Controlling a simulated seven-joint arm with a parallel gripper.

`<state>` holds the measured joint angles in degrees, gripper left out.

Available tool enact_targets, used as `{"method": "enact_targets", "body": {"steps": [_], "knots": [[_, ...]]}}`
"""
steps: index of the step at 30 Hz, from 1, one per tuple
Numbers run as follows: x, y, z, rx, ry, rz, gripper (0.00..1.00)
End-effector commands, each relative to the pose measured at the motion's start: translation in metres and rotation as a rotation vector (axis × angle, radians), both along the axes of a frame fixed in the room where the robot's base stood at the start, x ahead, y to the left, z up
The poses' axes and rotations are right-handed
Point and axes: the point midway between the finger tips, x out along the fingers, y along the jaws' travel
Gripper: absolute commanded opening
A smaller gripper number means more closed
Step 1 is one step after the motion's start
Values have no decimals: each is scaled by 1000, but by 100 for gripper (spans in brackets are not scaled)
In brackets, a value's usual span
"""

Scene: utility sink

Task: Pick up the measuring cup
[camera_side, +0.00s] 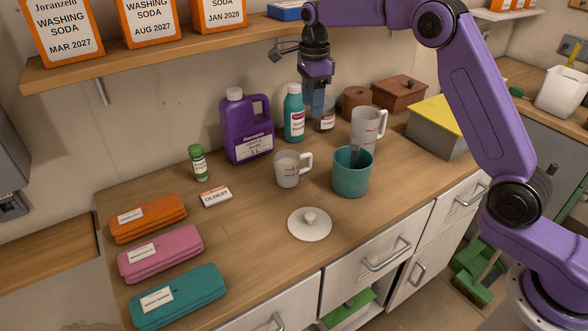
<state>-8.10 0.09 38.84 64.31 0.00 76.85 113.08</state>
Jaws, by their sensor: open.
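A small white measuring cup (287,171) with red markings stands upright on the wooden counter, its handle to the right. A larger, taller measuring cup (366,127), also with red markings, stands behind and to the right of it. My gripper (315,112) points down, open and empty, above the back of the counter. It is apart from both cups, higher in the picture than the small one and left of the tall one. Its blue fingers partly cover a small labelled jar (327,122); any contact with the jar cannot be told.
A teal canister (351,182) holding a grey utensil stands right of the small cup. A white lid (309,226) lies in front. A purple jug (245,130), teal bottle (293,115) and green bottle (198,165) stand behind. A shelf (150,58) overhangs; the front-centre counter is clear.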

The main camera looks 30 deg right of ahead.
Motion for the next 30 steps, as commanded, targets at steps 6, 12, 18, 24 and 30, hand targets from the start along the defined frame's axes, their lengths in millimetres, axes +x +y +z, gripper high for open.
{"method": "enact_targets", "body": {"steps": [6,12,18,24,30], "knots": [[0,-1,-29,-1,5,-9,48],[0,-1,-67,-1,4,-7,48],[0,-1,-102,-1,4,-6,48],[1,-1,-120,0,0,-5,48],[2,-1,-136,0,3,-5,48]]}}
